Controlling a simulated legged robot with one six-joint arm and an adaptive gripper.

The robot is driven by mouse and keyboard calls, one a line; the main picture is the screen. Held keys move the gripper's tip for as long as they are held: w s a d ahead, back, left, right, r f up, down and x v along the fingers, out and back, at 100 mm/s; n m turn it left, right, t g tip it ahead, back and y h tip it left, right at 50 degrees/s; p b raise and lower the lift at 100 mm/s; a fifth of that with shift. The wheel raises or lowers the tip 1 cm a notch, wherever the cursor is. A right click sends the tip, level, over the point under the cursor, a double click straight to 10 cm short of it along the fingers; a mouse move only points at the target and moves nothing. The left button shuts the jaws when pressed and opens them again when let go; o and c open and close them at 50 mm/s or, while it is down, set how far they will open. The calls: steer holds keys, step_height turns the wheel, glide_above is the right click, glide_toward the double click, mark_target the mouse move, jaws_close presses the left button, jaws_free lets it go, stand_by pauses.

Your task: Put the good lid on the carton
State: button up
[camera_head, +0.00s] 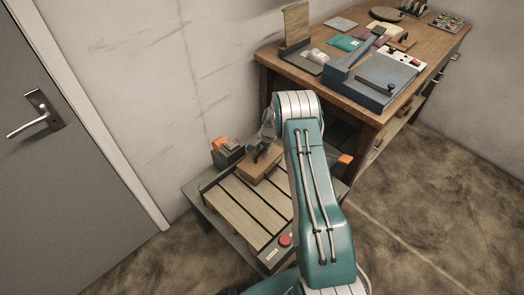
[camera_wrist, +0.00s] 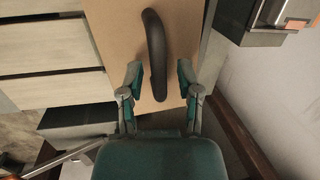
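A brown box-shaped piece (camera_head: 259,168) with a black curved handle sits at the far end of the slatted stand in the head view. Its flat brown top (camera_wrist: 105,25) and the black handle (camera_wrist: 153,45) fill the upper middle of the wrist view. I cannot tell whether this is the lid, the carton or both together. My gripper (camera_wrist: 159,72) is open and empty, its fingers on either side of the handle's near end, apart from it. In the head view my gripper (camera_head: 268,130) is partly hidden by my arm.
The slatted stand (camera_head: 248,203) has a red button (camera_head: 285,240) at its front and orange-tipped dark fixtures (camera_head: 220,144) beside the brown piece. A wooden workbench (camera_head: 340,98) at the right holds a blue machine (camera_head: 372,80) and an upright brown board (camera_head: 296,22). The wall is close behind.

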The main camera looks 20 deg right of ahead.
stand_by(0.3)
steer(key=v, duration=1.2)
step_height(320, 180, up, 15)
steer(key=n, duration=0.3)
glide_above(268, 157)
steer(key=s+a, duration=0.4)
steer(key=a, duration=0.1)
steer(key=s+a+r+n+t+h, duration=0.1)
steer(key=s+a+r+n+t, duration=0.3)
steer(key=s+r, duration=0.65)
steer(key=s+a+r+n, duration=0.2)
steer(key=s+a+r, duration=0.1)
steer(key=s, duration=0.8)
steer(key=s+a+r+n+h, duration=0.1)
steer(key=s+a+r+n, duration=0.2)
steer(key=s, duration=0.8)
steer(key=shift+s+a, duration=0.15)
steer(key=shift+a, duration=0.1)
